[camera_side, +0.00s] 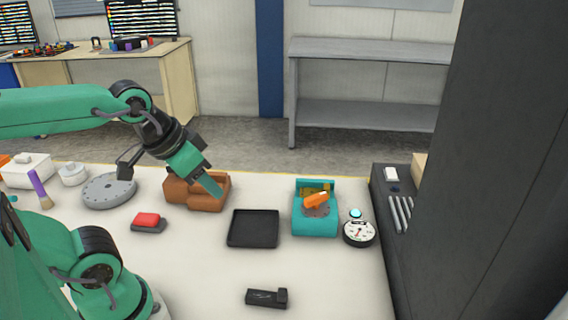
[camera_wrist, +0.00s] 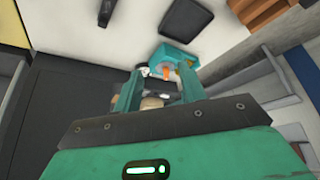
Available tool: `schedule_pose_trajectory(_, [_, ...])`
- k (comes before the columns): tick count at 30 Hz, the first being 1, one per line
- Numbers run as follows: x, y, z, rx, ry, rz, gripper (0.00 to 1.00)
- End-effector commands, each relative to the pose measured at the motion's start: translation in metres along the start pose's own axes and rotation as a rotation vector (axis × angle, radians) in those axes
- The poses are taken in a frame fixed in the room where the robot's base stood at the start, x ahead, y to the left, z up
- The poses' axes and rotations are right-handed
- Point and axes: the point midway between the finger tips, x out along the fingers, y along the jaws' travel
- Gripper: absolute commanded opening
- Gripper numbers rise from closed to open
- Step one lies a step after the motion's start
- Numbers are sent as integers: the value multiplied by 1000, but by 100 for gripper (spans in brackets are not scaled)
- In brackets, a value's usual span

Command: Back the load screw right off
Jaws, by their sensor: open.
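A teal fixture (camera_side: 315,222) stands on the white table with an orange handle (camera_side: 316,200) on a grey round part on top, which looks like the load screw. In the wrist view the fixture (camera_wrist: 178,54) and its orange handle (camera_wrist: 169,74) show beyond my fingers. A white-faced dial gauge (camera_side: 359,232) stands at the fixture's right side. My gripper (camera_side: 216,188) is open and empty, above the table and left of the fixture, apart from it. Its two teal fingers (camera_wrist: 160,92) stand apart in the wrist view. The screw's thread is not visible.
An empty black tray (camera_side: 253,228) lies left of the fixture. A brown block (camera_side: 196,192) sits below my gripper's tip. A red-topped block (camera_side: 147,222), a grey disc (camera_side: 109,190) and a small black item (camera_side: 267,298) lie around. A dark cabinet (camera_side: 480,160) bounds the right.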

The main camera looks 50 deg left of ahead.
Motion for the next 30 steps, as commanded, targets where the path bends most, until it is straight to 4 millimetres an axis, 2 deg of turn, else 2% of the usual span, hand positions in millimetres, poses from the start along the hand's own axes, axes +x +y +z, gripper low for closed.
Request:
schedule_pose_trajectory(1, [0,0,0,0,0,0,45])
schedule_pose_trajectory(6, [0,0,-3,15,-4,0,78])
schedule_pose_trajectory(7, [0,0,-4,22,-6,0,82])
schedule_pose_trajectory(14, [2,1,-26,154,-47,5,82])
schedule_pose_trajectory(20, [10,2,-58,355,-104,21,82])
schedule_pose_trajectory(30, [39,4,-114,722,-199,79,82])
